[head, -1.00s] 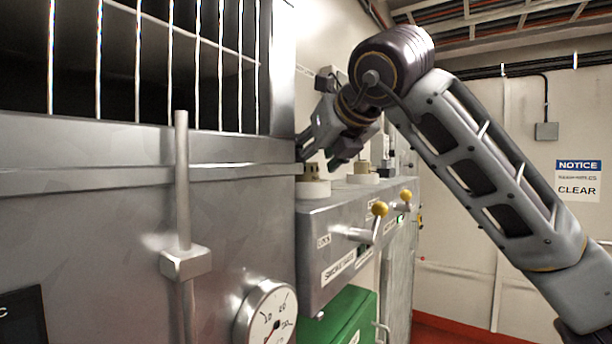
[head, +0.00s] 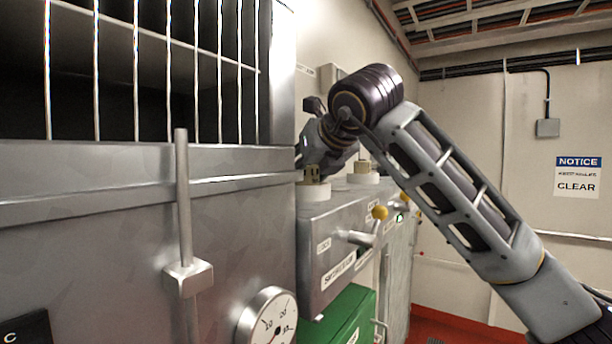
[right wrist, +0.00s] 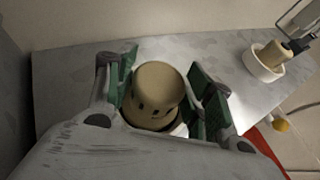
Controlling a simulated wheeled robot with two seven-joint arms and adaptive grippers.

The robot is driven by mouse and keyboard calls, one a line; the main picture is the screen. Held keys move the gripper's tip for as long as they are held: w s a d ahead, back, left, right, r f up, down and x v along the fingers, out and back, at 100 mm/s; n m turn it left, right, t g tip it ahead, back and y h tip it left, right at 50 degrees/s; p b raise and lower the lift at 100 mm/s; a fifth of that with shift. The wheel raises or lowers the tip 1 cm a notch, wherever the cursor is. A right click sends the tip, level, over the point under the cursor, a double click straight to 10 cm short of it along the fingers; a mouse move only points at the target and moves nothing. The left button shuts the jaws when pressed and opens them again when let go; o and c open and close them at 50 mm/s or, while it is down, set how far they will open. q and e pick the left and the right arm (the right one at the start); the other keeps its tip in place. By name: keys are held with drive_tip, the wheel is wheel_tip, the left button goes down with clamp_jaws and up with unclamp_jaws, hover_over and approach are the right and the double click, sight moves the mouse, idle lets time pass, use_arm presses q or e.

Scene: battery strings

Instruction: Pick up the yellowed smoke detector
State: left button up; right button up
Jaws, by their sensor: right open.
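A yellowed, tan smoke detector (right wrist: 154,96) with dark slots stands upright on top of a grey metal box. In the head view its body (head: 312,174) shows above a round white base, partly covered by my right gripper (head: 316,152). In the right wrist view my right gripper (right wrist: 162,92) is open, with one green-padded finger on each side of the detector. I cannot tell whether either finger touches it. My left gripper is not in view.
A second tan detector (head: 362,167) on a white base stands farther along the grey box (head: 340,235). A yellow-knobbed lever (head: 379,213) sticks out of its front. A large metal cabinet with a barred opening (head: 150,70) fills the left. A green box (head: 340,318) sits below.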

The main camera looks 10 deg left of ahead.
idle(0.5)
drive_tip(key=c, duration=0.7)
drive_tip(key=shift+r, duration=0.1)
drive_tip(key=shift+c, duration=0.2)
drive_tip(key=shift+r, duration=4.9)
